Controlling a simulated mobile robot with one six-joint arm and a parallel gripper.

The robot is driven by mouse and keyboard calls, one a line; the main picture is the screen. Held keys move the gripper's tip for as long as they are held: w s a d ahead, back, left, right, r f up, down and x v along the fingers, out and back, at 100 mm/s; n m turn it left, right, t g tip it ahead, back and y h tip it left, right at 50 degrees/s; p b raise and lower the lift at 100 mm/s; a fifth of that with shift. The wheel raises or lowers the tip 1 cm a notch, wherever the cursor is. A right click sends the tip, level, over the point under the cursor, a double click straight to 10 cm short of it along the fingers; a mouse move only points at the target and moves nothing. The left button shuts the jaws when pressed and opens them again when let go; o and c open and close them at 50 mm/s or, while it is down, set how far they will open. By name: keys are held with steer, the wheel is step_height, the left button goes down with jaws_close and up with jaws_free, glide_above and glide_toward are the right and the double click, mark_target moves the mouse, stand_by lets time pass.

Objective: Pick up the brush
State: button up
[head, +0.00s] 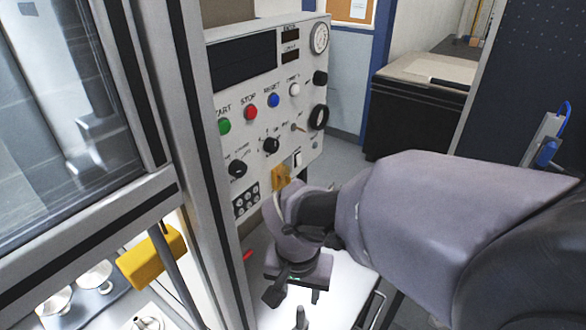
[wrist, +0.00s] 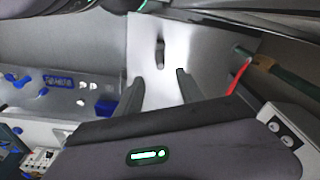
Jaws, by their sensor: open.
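A small dark upright-looking object (wrist: 160,52) stands out on a white surface in the wrist view, beyond and roughly between my fingertips. It is probably the brush, but its bristles cannot be made out. In the head view a small dark grey object (head: 301,318) at the bottom edge, below my gripper, seems to be the same thing, partly cut off. My gripper (head: 296,294) points down over the white surface (head: 345,290). Its two fingers also show in the wrist view (wrist: 157,76), spread apart with nothing between them.
A control panel (head: 262,110) with buttons and knobs stands behind my gripper. A machine door frame with a yellow block (head: 150,257) is at left. In the wrist view, a red strip (wrist: 238,77) and a blue-marked plate (wrist: 60,95) flank the white surface.

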mark_target(300, 311)
steer(key=f+b, duration=0.1)
steer(key=f, duration=0.5)
steer(key=w+f+b, duration=0.1)
steer(key=f, duration=0.2)
steer(key=shift+w+d+f+b, duration=0.1)
steer(key=shift+d+f+b, duration=0.1)
steer(key=shift+f+b, duration=0.15)
steer(key=f, duration=0.2)
steer(key=w+f+b, duration=0.1)
steer(key=f, duration=0.1)
steer(key=shift+w+d+f, duration=0.1)
steer(key=shift+w+f, duration=0.05)
steer(key=shift+f, duration=0.25)
steer(key=shift+r, duration=0.1)
jaws_close()
